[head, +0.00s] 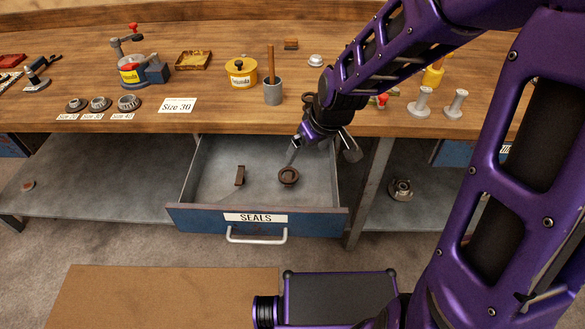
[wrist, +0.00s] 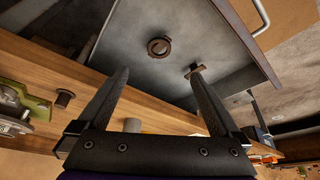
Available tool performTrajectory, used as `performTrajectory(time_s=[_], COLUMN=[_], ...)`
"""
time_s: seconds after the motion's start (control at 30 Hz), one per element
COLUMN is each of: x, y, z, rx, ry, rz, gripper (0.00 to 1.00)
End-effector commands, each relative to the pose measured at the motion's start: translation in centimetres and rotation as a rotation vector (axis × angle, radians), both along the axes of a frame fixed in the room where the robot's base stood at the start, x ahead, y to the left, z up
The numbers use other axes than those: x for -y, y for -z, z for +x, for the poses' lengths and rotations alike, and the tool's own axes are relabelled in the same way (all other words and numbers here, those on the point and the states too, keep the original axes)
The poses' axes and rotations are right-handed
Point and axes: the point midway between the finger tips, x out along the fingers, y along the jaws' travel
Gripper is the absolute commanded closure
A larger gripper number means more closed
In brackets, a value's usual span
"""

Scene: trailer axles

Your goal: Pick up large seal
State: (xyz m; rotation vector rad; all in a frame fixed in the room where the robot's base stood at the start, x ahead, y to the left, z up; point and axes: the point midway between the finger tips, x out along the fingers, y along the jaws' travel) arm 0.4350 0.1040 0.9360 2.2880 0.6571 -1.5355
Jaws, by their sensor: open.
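The open drawer (head: 212,205), labelled SEALS, holds two dark brown seals. The round seal (head: 288,177) lies right of the drawer's middle and looks the larger; it also shows in the wrist view (wrist: 158,47). The other seal (head: 240,176) is to its left and looks narrow, perhaps on edge; it is near the right fingertip in the wrist view (wrist: 190,70). My gripper (head: 320,157) is open and empty above the drawer's right part. In the wrist view the round seal appears beyond the gap between the fingertips (wrist: 159,73).
The wooden workbench (head: 220,118) overhangs the back of the drawer. The drawer's side walls and blue front (head: 190,219) bound the space around the seals. On the bench stand a grey cup (head: 272,94), a yellow pot (head: 241,75) and several bearings. The drawer floor is otherwise clear.

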Motion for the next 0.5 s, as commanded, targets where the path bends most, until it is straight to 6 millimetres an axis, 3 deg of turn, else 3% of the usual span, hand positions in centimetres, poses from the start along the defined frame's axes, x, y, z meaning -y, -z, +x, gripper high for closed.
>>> performTrajectory(time_s=[0.3, 0.5], x=[-1.5, -2.2], y=[6.7, 9.7], z=[2.2, 3.5], rx=[-0.001, 0.002], ry=[-0.002, 0.000], rz=[0.002, 0.002], gripper=[0.00, 0.00])
